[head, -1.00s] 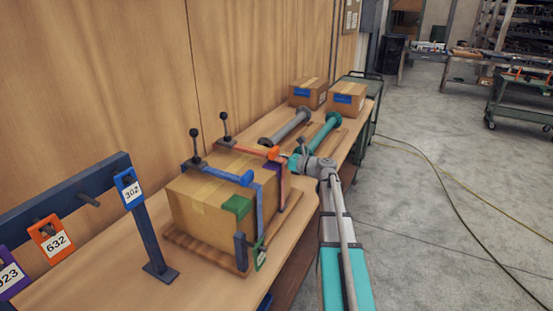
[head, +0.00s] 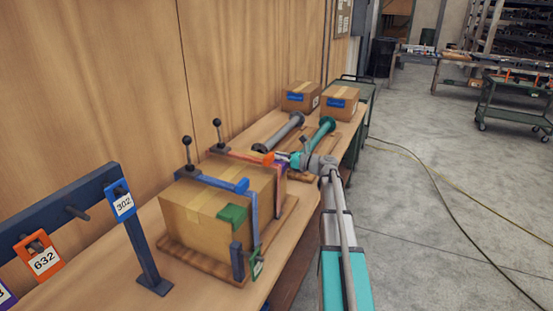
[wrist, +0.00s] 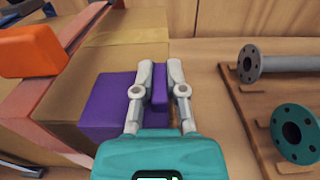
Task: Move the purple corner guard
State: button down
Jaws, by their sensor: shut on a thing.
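The purple corner guard (wrist: 106,104) sits at a corner of the cardboard box (wrist: 122,60) in the wrist view. One purple flange of it stands between the fingers of my gripper (wrist: 158,72), which is shut on it. I cannot tell whether the guard still touches the box.
An orange-tipped clamp (head: 262,158) and a blue clamp (head: 242,187) cross the box. A green corner guard (head: 233,215) sits on its near corner. A grey flanged pipe (wrist: 290,64) and a teal one (wrist: 296,133) lie to the right. A tag rack (head: 150,255) stands front left.

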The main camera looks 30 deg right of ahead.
dwell(0.3)
jog(key=c, duration=0.6)
grip_release()
jog(key=shift+s+d, duration=0.1)
jog(key=v, duration=1.1)
jog(key=shift+s+d, duration=0.25)
jog(key=shift+s, duration=0.1)
jog(key=shift+s, duration=0.1)
